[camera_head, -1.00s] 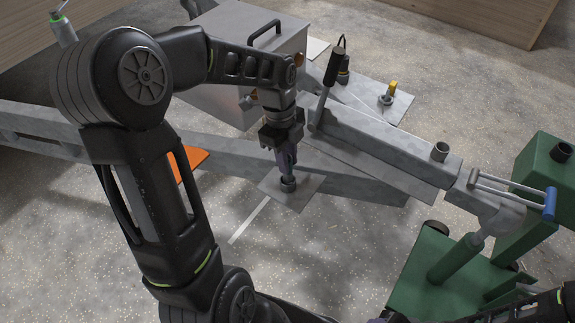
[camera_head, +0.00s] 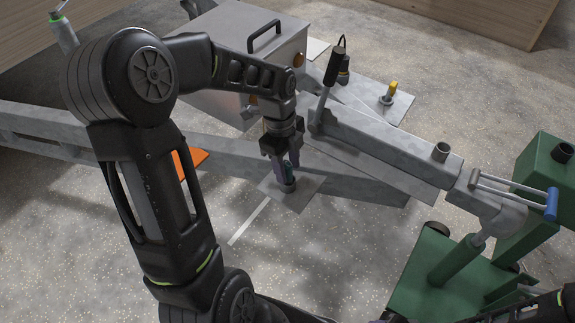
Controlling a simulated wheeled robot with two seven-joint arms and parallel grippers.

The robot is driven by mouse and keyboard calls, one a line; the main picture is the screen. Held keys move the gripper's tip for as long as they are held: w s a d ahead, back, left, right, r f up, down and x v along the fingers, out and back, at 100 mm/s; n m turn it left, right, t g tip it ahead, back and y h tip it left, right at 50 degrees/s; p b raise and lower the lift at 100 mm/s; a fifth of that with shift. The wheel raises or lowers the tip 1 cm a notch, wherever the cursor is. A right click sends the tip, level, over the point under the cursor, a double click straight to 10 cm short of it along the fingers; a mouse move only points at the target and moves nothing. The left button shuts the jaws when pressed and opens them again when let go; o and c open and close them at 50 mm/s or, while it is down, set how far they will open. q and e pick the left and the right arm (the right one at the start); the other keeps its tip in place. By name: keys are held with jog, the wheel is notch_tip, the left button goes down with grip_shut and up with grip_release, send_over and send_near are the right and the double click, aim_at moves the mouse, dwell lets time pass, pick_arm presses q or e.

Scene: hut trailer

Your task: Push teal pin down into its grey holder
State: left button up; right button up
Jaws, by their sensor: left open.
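The teal pin (camera_head: 289,172) stands upright in the grey holder (camera_head: 288,187), a short round socket on a flat grey plate. Its upper part shows between and beside the fingers. My left gripper (camera_head: 281,171) is open and points down at the pin from above, with its fingertips close to the holder. I cannot tell whether a finger touches the pin. The far side of the pin and part of the holder are hidden by the gripper. The fingers of my right gripper do not show.
A grey trailer beam (camera_head: 365,150) runs behind the holder towards a green stand (camera_head: 450,275) at the right. A grey metal box (camera_head: 225,50) stands behind my left arm. An orange wedge (camera_head: 188,160) lies left of the holder. The floor in front is clear.

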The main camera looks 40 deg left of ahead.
pick_arm(q)
notch_tip(320, 180, up, 12)
jog(key=a+p, duration=0.1)
jog(key=p, duration=0.1)
jog(key=shift+a+r, duration=0.15)
jog(key=shift+a, duration=0.1)
dwell(0.8)
jog(key=d+f+n+h, duration=0.1)
jog(key=d+f+n, duration=0.3)
jog(key=d+f, duration=0.45)
jog(key=d+f+n+h, duration=0.1)
jog(key=d+f+n, duration=0.3)
jog(key=f, duration=0.8)
jog(key=s+d+f+n, duration=1.1)
jog(key=s+d+f, duration=0.2)
jog(key=s+f, duration=0.1)
jog(key=shift+s+d+f+n+t+h, duration=0.2)
jog(key=shift+d+n+t+h, duration=0.1)
jog(key=shift+d+t+h, duration=0.1)
